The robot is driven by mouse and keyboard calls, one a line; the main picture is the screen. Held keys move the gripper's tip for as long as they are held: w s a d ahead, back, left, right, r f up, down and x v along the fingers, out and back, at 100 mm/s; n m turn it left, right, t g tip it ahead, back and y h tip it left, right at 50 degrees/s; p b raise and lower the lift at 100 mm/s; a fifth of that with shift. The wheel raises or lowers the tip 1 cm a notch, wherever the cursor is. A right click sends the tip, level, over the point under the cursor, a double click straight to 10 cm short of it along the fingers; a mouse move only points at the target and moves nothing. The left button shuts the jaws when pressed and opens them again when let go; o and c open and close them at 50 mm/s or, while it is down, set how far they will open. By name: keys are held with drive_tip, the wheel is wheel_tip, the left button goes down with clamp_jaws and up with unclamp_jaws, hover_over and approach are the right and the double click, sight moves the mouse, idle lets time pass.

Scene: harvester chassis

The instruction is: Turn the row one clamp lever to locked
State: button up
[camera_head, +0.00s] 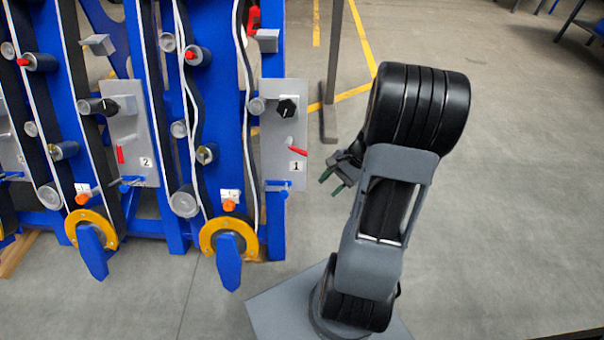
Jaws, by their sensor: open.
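The grey row one panel (270,170) carries a "1" label (296,166) and stands left of my gripper. A small red lever (298,149) sits just above the label and slants down to the right. A black knob (287,108) is above the lever on the same panel. Lock markings are too small to make out. My gripper (331,185) is open and empty, with dark green fingertips pointing down and left. It is right of the panel, apart from it and from the lever.
The row two panel (128,125) has its own red lever (120,155), nearly upright. Blue uprights, rollers and yellow rings (208,243) with blue arms stick out below. A grey post (331,75) stands behind the panel. The floor (510,180) at right is clear.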

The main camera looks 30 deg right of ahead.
drive_tip(key=w+d+f+m+t+y+b, duration=0.1)
drive_tip(key=d+f+m+t+y+b, duration=0.15)
drive_tip(key=f, duration=0.25)
drive_tip(key=w+d+f+m+t+y+b, duration=0.1)
drive_tip(key=w+d+f+m+t+b, duration=0.1)
drive_tip(key=f+m, duration=0.25)
drive_tip(key=m+t+y+b, duration=0.1)
drive_tip(key=m+t+y, duration=0.1)
drive_tip(key=m+t, duration=0.5)
approach(302, 152)
drive_tip(key=shift+n+t, duration=0.25)
drive_tip(key=shift+n, duration=0.45)
drive_tip(key=b+x, duration=0.1)
drive_tip(key=x, duration=0.1)
drive_tip(key=b+x, duration=0.1)
drive_tip(key=x, duration=0.2)
drive_tip(key=f+b+x, duration=0.1)
drive_tip(key=x, duration=0.2)
drive_tip(key=shift+w+f, duration=0.1)
drive_tip(key=shift+w, duration=0.1)
drive_tip(key=shift+b+x, duration=0.4)
drive_tip(key=shift+x, duration=0.5)
clamp_jaws()
